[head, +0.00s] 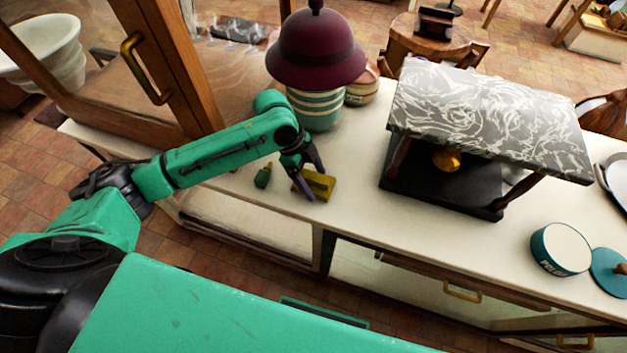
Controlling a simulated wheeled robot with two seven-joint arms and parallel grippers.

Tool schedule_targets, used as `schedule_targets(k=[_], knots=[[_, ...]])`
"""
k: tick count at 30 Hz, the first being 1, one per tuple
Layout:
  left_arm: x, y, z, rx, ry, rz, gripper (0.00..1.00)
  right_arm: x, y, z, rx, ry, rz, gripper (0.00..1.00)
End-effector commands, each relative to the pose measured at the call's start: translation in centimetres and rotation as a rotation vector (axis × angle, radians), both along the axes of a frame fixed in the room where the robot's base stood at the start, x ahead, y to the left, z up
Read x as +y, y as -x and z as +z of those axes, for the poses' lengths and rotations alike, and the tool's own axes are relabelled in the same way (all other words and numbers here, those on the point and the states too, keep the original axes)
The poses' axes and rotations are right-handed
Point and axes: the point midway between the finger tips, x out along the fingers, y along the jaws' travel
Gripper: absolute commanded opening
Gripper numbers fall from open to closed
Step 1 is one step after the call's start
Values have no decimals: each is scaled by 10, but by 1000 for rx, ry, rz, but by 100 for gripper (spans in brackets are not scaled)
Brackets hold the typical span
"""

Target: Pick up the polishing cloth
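A small yellow folded piece (323,183), which looks like the polishing cloth, lies on the white counter top near its front edge. My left gripper (316,186) points down at it from the upper left. Its two dark fingers are apart, one on the near side and one on the far side of the yellow piece, partly covering it. I see no clear contact between the fingers and the piece. My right gripper is not in view.
A small green bottle (263,177) stands left of the cloth. Behind are a striped jar (318,108) under a maroon domed lid (316,50). A roofed stand (485,115) is to the right, then a polish tin (561,249) and its teal lid (607,272). The counter (400,235) is clear between.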

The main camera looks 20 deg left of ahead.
Motion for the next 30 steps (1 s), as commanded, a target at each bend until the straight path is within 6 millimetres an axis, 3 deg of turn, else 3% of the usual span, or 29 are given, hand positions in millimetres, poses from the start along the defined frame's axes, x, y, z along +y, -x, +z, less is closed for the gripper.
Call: schedule_targets(k=[1, 3, 11, 16, 20, 27, 30], knots=[[0, 0, 0, 0, 0, 0, 35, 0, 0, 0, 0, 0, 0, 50], [0, 0, 0, 0, 0, 0, 17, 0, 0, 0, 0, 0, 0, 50], [0, 0, 3, -1, 0, 0, 17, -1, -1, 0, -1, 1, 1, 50], [0, -1, 22, -4, 0, 1, 17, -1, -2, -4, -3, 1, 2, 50], [0, -2, 57, -8, 1, -2, 17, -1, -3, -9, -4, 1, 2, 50], [0, -1, 148, -8, 2, -2, 17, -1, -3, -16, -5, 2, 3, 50], [0, -1, 176, -5, 1, 0, 17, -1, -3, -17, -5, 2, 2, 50]])
